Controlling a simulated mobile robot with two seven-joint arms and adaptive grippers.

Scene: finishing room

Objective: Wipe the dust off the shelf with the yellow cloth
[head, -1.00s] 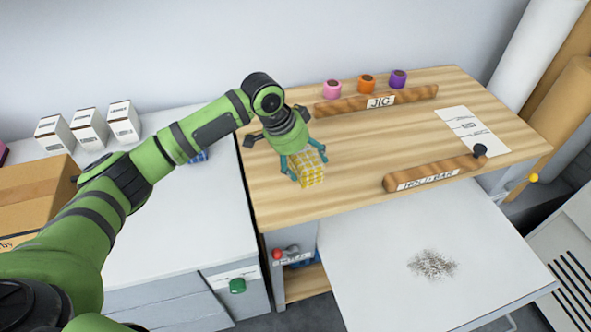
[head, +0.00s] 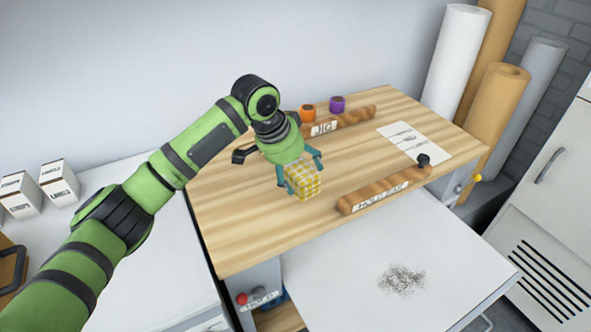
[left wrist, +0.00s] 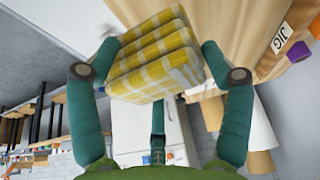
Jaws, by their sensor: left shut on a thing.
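The yellow checked cloth (head: 304,182), folded into a block, is in my left gripper (head: 299,176), above the wooden bench top. A patch of grey dust (head: 401,279) lies on the white shelf (head: 345,290), which sits lower, in front of the bench. The gripper and cloth are up and to the left of the dust in the head view, apart from it. My right gripper is not in view.
The wooden bench (head: 235,215) carries a bar marked HOLD BAR (head: 384,187) at its front edge and a JIG bar (head: 345,122) behind. An orange roll (head: 307,113) and a purple roll (head: 337,104) stand at the back. A white cabinet (head: 540,195) is at right.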

